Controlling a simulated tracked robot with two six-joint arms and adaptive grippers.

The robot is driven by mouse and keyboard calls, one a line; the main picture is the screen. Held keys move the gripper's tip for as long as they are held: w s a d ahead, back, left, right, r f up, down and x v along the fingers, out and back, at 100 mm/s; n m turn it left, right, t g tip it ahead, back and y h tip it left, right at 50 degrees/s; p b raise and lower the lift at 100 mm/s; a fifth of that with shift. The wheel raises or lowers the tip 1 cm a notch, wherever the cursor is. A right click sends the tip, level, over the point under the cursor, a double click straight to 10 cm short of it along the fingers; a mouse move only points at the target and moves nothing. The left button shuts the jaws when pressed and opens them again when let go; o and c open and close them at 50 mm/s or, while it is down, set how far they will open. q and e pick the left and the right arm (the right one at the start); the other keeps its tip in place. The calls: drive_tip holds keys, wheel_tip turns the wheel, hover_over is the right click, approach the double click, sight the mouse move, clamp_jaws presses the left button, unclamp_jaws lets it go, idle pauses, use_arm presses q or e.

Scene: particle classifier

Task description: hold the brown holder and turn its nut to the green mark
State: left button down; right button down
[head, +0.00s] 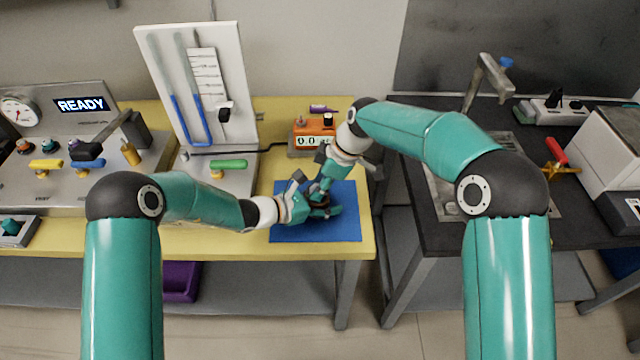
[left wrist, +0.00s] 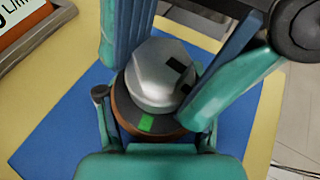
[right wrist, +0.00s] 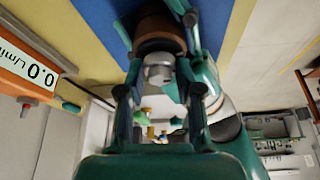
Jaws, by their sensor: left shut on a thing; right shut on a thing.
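The brown holder (left wrist: 128,116) stands on the blue mat (head: 345,228), with a silver hex nut (left wrist: 155,75) on top. A green mark (left wrist: 146,123) lies on the holder's dark top ring, at its near side in the left wrist view. Black marks (left wrist: 186,88) show on the nut's right side, apart from the green one. My left gripper (head: 306,208) is shut around the holder from the left. My right gripper (head: 322,198) comes down from above, its fingers shut on the nut; the right wrist view shows the nut (right wrist: 158,70) between them, with the holder (right wrist: 160,40) beyond.
An orange meter (head: 312,136) reading 0.0 stands just behind the mat. A white tube panel (head: 205,100) and a console (head: 75,150) with a READY display are to the left. A gap separates the yellow bench (head: 225,243) from the dark bench (head: 440,235).

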drive_tip(key=shift+r+m, duration=0.1)
drive_tip(key=shift+m, duration=0.2)
drive_tip(key=m+t, duration=0.2)
drive_tip(key=m, duration=0.2)
drive_tip(key=shift+s+h, duration=0.1)
drive_tip(key=shift+h, duration=0.2)
drive_tip(key=shift+a+m+t+h, duration=0.1)
drive_tip(key=shift+m+t+h, duration=0.2)
drive_tip(key=shift+m, duration=0.85)
drive_tip(key=shift+a+m+t+h, duration=0.1)
drive_tip(key=shift+m+t+h, duration=0.15)
drive_tip(key=shift+m, duration=0.9)
drive_tip(key=c, duration=0.9)
unclamp_jaws()
drive_tip(key=shift+c, duration=0.2)
drive_tip(key=shift+o, duration=0.9)
drive_tip(key=shift+s, duration=0.1)
drive_tip(key=v, duration=0.8)
